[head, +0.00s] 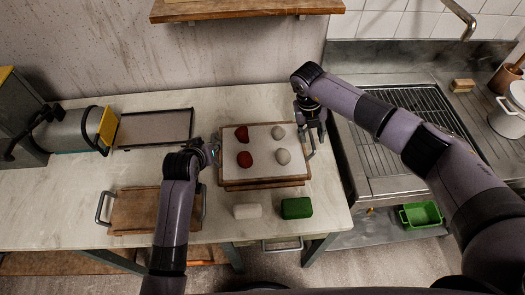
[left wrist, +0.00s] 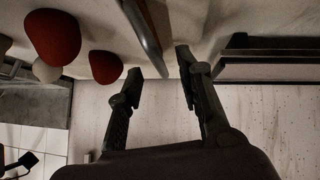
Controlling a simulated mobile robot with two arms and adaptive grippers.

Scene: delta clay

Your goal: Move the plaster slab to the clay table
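The plaster slab (head: 264,163) is a white square on a wooden base on the pale worktop. Two red and two grey clay balls lie on it, and metal handles stand at its left and right sides. My left gripper (head: 212,149) is at the left handle. In the left wrist view its fingers (left wrist: 160,80) are apart, with a dark bar (left wrist: 144,35) reaching between their tips; I see no firm grip. My right gripper (head: 314,133) is at the right handle (head: 311,148), pointing down with its fingers apart. Contact there is unclear.
A wooden board with handles (head: 135,211) and a dark tray (head: 153,128) lie left on the worktop (head: 70,190). A white block (head: 247,211) and a green block (head: 297,208) lie in front of the slab. A sink unit (head: 390,150) stands right.

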